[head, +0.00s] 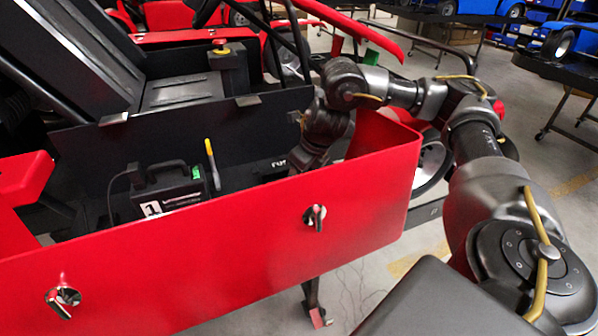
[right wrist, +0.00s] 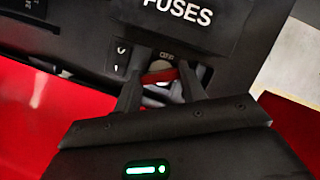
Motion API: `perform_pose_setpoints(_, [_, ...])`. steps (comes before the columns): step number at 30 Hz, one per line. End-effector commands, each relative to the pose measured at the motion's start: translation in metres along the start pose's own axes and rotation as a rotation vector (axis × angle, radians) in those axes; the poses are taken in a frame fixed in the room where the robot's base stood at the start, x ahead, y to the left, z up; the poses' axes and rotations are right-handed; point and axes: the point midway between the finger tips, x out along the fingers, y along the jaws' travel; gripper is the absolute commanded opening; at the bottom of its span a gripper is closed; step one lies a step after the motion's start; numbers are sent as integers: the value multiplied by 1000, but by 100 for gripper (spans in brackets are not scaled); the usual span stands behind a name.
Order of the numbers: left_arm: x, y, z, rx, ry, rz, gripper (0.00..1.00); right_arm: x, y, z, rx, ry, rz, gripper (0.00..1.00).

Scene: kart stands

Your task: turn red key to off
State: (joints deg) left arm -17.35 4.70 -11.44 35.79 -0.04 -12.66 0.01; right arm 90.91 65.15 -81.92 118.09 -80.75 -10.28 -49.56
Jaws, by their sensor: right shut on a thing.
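The red key (right wrist: 162,76) shows in the right wrist view as a small red bar at a pale round switch, just under a partly covered "OFF" marking on a black panel (right wrist: 90,45). My right gripper (right wrist: 163,68) has one finger on each side of the key and is shut on it. The key's exact angle is hard to tell. In the head view my right arm (head: 355,82) reaches over the red side panel into the kart; its wrist hides the key and switch. My left gripper is not in view.
The kart's red side panel (head: 240,235), with two metal fasteners, stands in front of my right wrist. A black box marked 1 (head: 172,190) and a yellow-tipped stick (head: 211,160) are inside the kart to the left. A "FUSES" cover (right wrist: 175,20) is close above the fingers.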

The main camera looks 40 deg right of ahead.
Motion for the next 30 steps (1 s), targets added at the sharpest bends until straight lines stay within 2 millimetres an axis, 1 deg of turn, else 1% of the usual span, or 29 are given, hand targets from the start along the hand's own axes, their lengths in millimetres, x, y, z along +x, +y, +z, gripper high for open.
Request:
perform_pose_setpoints(2, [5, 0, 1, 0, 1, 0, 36, 3, -1, -1, -31, 0, 14, 19])
perform_pose_setpoints(3, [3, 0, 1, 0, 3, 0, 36, 2, -1, 0, -36, 0, 15, 45])
perform_pose_setpoints(8, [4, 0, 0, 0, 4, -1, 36, 2, -1, -1, -35, 0, 14, 66])
perform_pose_setpoints(20, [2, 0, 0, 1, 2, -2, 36, 2, 1, 0, -8, 1, 3, 66])
perform_pose_setpoints(25, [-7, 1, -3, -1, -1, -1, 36, -1, 2, 2, 106, 0, -46, 66])
perform_pose_setpoints(30, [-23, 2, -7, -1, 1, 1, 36, -3, 4, 4, 282, -2, -118, 66])
